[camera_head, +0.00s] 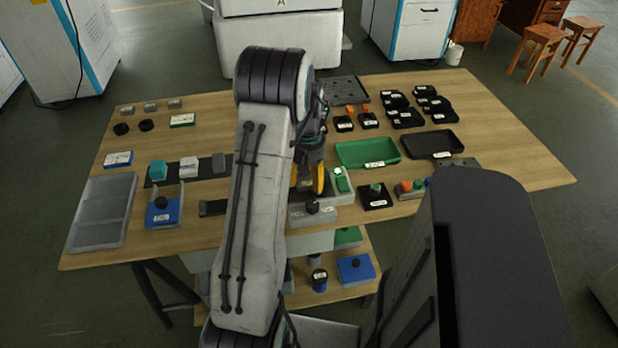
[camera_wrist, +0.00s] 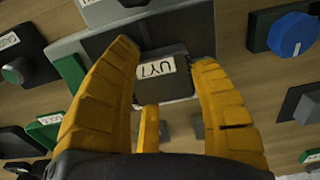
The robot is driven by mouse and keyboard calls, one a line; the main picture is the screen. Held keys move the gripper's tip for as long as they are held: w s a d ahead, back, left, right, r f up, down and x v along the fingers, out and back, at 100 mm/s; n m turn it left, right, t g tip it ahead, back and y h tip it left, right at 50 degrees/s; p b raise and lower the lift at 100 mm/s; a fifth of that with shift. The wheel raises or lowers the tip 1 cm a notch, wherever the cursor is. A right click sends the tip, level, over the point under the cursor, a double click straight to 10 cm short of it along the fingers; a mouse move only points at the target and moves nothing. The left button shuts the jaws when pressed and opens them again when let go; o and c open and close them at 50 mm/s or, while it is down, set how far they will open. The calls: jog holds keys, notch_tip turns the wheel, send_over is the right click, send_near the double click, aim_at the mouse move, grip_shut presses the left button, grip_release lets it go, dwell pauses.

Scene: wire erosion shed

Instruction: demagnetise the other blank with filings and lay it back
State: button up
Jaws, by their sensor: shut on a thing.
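My gripper (camera_head: 308,182) is low over the middle of the table, partly hidden behind my arm in the head view. In the wrist view its yellow fingers (camera_wrist: 170,85) stand on both sides of a dark grey block (camera_wrist: 160,82) with a white label, and are shut on it. The block lies over a dark surface in a grey-edged unit (camera_wrist: 70,45); whether it touches that surface I cannot tell. In the head view the block is hidden. A pale unit with a green part and a lit green lamp (camera_head: 341,184) stands right beside my gripper. I cannot make out filings.
A green tray (camera_head: 350,155) and a black tray (camera_head: 450,139) lie right of my gripper. A dark strip (camera_head: 206,170) with several blocks and a grey tray (camera_head: 103,212) lie left. A blue box with a black knob (camera_head: 163,212) and a grey knobbed box (camera_head: 312,214) stand near the front edge.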

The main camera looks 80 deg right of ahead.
jog(key=shift+w+a, duration=0.2)
jog(key=shift+w, duration=0.3)
jog(key=shift+w+a, duration=0.2)
jog(key=shift+w, duration=0.3)
jog(key=shift+w, duration=0.2)
jog(key=shift+w+a+b, duration=0.2)
jog(key=shift+w+a, duration=0.05)
jog(key=shift+w, duration=0.3)
jog(key=shift+w+a+b, duration=0.2)
jog(key=shift+w+a, duration=0.05)
jog(key=shift+w, duration=0.3)
jog(key=shift+r, duration=0.3)
notch_tip(320, 180, up, 7)
jog(key=p, duration=0.5)
jog(key=shift+p, duration=0.3)
jog(key=shift+w, duration=0.1)
dwell(0.6)
